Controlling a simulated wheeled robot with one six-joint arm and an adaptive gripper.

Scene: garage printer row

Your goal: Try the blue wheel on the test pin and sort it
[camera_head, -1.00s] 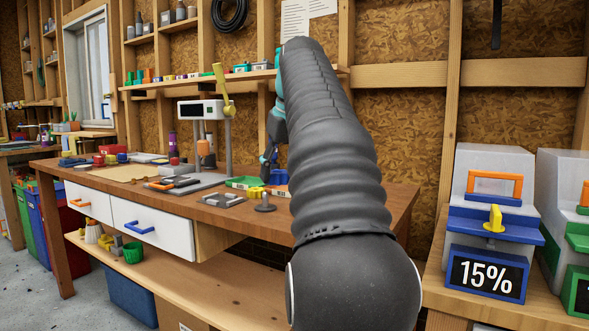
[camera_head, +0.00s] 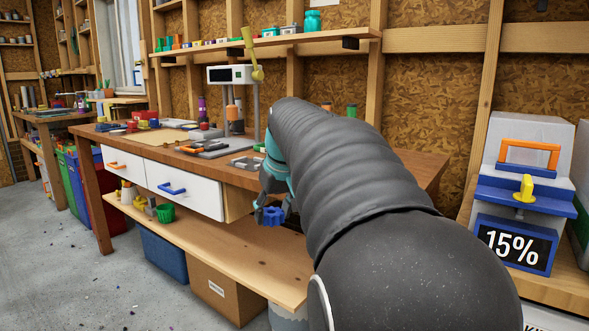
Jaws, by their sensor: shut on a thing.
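My gripper (camera_head: 270,207) hangs in front of the workbench's front edge, over the lower shelf. It is shut on the blue wheel (camera_head: 272,216), a small toothed disc at its fingertips. The wheel is clear of any surface as far as I can see. The test pin is not visible now; my arm covers the right part of the bench top where a small grey pin stood. The sorting trays there are hidden too.
The workbench (camera_head: 190,154) carries a press with a yellow lever (camera_head: 250,50) and a grey plate (camera_head: 246,163). Below are a lower shelf (camera_head: 235,250), a green cup (camera_head: 166,213) and a cardboard box (camera_head: 222,288). A printer marked 15% (camera_head: 515,245) stands at right.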

